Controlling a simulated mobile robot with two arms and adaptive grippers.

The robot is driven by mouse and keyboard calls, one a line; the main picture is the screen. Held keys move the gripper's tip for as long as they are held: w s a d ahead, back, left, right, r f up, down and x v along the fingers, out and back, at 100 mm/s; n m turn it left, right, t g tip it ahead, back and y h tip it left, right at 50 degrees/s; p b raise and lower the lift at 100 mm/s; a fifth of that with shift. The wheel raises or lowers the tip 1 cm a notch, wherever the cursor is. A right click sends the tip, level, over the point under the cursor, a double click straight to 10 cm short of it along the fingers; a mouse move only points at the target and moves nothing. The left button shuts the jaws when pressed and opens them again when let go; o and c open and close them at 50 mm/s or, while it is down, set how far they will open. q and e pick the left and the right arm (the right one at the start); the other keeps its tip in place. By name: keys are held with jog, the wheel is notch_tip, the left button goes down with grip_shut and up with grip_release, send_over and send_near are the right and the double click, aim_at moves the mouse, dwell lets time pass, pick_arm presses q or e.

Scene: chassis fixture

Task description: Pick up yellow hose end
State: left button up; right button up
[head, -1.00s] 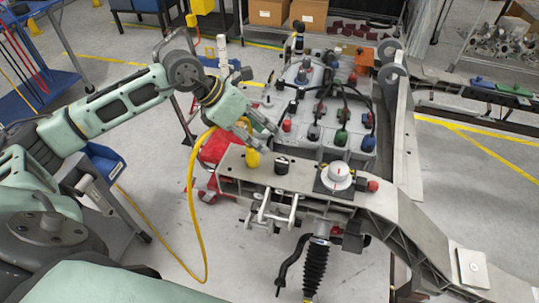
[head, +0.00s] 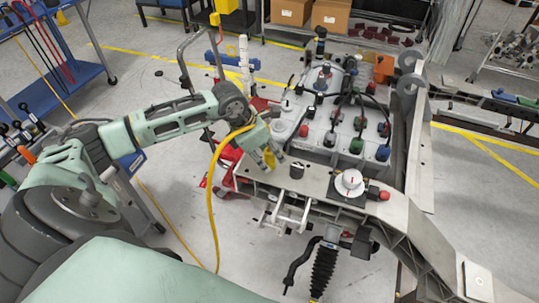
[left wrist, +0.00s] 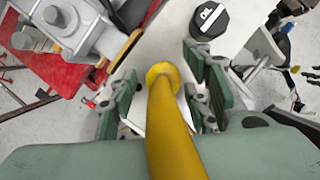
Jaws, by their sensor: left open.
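The yellow hose end (head: 269,158) stands at the left end of the grey chassis beam (head: 320,182) in the head view. In the left wrist view the yellow hose end (left wrist: 162,74) is a round tip with the hose running down toward the camera. My left gripper (head: 264,152) is at the hose end in the head view and partly hides it. In the left wrist view its green fingers (left wrist: 163,100) are open, one on each side of the hose. Whether they touch it I cannot tell. My right gripper is not in view.
A black cap (head: 297,170) stands on the beam right of the hose end, close to a finger in the left wrist view (left wrist: 209,19). A white dial (head: 349,183) sits farther right. The grey engine block (head: 340,125) is behind. The yellow hose (head: 211,205) hangs in a loop.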

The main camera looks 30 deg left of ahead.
pick_arm(q)
jog(key=shift+c, duration=0.5)
grip_shut()
jog(key=shift+r, duration=0.1)
jog(key=shift+r+b, duration=0.3)
jog(key=shift+r, duration=0.1)
jog(key=r+b, duration=0.1)
jog(key=d+r+b, duration=0.1)
jog(key=r, duration=0.1)
jog(key=shift+w+r, duration=0.15)
jog(key=shift+r, duration=0.15)
jog(key=w+d+r+b, duration=0.2)
jog(key=d+r, duration=0.4)
jog(key=d, duration=0.4)
jog(key=shift+w+d+r+b, duration=0.15)
jog(key=shift+w+r+b, duration=0.1)
jog(key=shift+b, duration=0.15)
